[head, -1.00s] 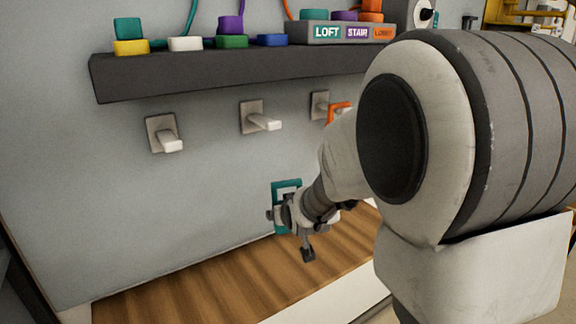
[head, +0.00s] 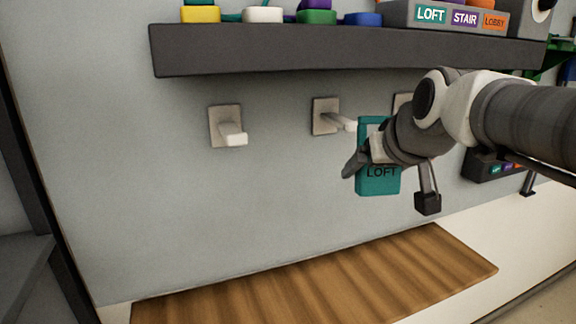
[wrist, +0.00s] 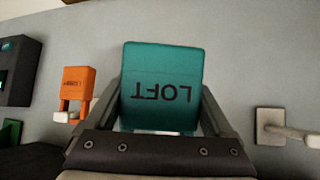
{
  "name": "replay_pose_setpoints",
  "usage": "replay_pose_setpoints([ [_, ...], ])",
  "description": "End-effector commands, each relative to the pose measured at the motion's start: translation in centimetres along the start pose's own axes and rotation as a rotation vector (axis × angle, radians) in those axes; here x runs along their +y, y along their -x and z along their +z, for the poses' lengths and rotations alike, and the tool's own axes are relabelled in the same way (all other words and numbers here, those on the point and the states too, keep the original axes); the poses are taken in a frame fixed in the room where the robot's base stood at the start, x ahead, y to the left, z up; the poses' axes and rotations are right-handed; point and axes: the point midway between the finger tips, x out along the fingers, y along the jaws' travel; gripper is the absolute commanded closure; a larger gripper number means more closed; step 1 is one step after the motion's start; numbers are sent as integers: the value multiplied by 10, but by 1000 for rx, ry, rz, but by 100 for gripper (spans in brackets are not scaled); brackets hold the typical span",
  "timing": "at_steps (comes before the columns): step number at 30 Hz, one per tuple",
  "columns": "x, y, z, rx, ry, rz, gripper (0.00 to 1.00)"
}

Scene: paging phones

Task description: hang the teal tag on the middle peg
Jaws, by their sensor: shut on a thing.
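The teal tag (head: 378,181) marked LOFT is held in my gripper (head: 366,158), upright in front of the wall in the head view. It also shows in the wrist view (wrist: 161,88) between the two fingers, with its lettering upside down there. The middle peg (head: 333,120) is pale, on a square plate, just left of the tag's top and empty. It shows at the right in the wrist view (wrist: 286,128). The left peg (head: 228,130) is empty. The right peg's plate (head: 402,104) is mostly hidden behind my arm in the head view.
A dark shelf (head: 270,52) runs above the pegs, bearing coloured blocks and a grey box (head: 400,13) with name labels. A wooden board (head: 310,280) lies below. An orange tag (wrist: 78,88) hangs on a peg in the wrist view. The wall around the left peg is clear.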

Motion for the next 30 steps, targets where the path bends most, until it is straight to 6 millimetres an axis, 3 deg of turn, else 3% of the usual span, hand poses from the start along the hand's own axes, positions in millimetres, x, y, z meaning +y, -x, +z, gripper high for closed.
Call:
replay_pose_setpoints([
  [30,-17,-48,-36,1,1,-1,77],
])
